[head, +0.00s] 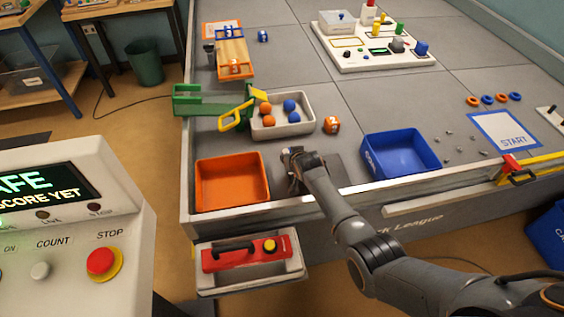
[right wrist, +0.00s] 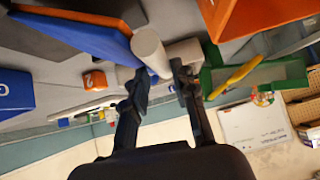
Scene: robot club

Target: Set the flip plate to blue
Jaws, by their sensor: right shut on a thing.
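The flip plate (right wrist: 85,35) shows in the right wrist view as a blue slab with an orange strip along its upper side. A pale cylinder (right wrist: 150,50) stands at its end, before the fingertips. My right gripper (head: 294,172) is low at the table's front edge, between the orange and blue bins; it also shows in the right wrist view (right wrist: 160,75). It is shut on the flip plate at the cylinder end; the exact contact is partly hidden. In the head view, I cannot make out the plate's faces beside the gripper. My left gripper is not in view.
An orange bin (head: 205,188) is left of the gripper and a blue bin (head: 372,160) right. A white tray (head: 264,132) of balls and an orange cube (head: 331,126) lie behind. A green stand (head: 195,107) with a yellow handle is at the left edge.

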